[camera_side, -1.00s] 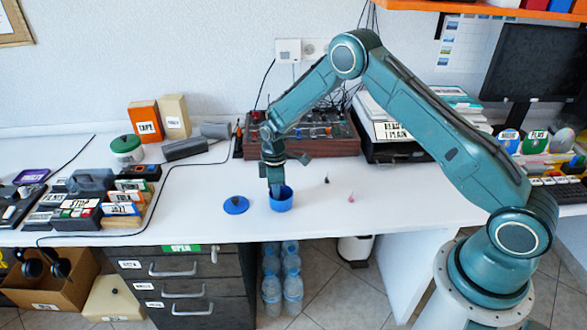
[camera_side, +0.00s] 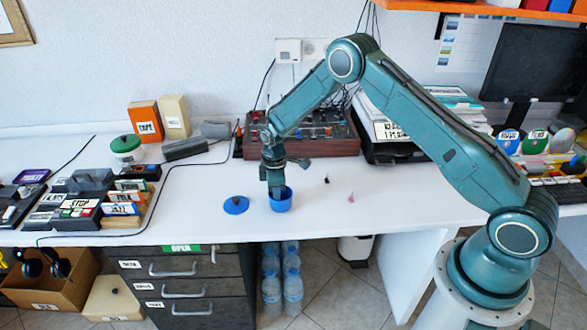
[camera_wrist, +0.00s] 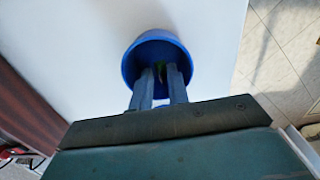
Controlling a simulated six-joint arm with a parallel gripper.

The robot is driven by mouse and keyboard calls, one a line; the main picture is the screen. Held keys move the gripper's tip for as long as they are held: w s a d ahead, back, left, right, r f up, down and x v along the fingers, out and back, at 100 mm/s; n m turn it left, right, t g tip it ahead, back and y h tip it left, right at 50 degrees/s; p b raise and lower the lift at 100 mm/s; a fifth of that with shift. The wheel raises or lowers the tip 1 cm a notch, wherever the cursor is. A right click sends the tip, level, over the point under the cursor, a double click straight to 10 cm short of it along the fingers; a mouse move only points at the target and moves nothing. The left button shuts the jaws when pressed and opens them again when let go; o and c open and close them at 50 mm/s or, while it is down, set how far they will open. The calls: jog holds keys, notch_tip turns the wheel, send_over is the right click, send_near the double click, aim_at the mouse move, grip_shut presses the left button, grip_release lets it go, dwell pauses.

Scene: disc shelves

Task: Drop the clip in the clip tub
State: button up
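The clip tub is a small round blue tub (camera_side: 281,204) standing open on the white desk. It also shows in the wrist view (camera_wrist: 129,66). My gripper (camera_side: 275,189) points straight down with its fingertips inside the tub's mouth. The clip is mostly hidden by the fingers and the shadow in the tub. In the side view the clip is hidden.
A blue lid with a dark knob (camera_side: 236,205) lies left of the tub. A small dark item (camera_side: 327,181) and a small pink item (camera_side: 350,197) are to its right. A mixer (camera_side: 310,142) stands behind. The desk's front edge is close to the tub.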

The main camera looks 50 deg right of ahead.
jog(key=shift+r, duration=0.15)
notch_tip(320, 180, up, 13)
dwell(0.8)
dwell(0.5)
jog(key=s+a+r+m+t, duration=0.1)
jog(key=s+r+m, duration=0.1)
jog(key=s+r, duration=0.75)
jog(key=s+r+m+t, duration=0.25)
jog(key=s+r, duration=0.35)
jog(key=r, duration=0.6)
jog(key=s+r+m+t, duration=0.1)
jog(key=s+m, duration=0.4)
jog(key=s, duration=1.5)
jog(key=shift+s+a+r+t, duration=0.25)
jog(key=shift+a+t, duration=0.15)
jog(key=shift+t, duration=0.15)
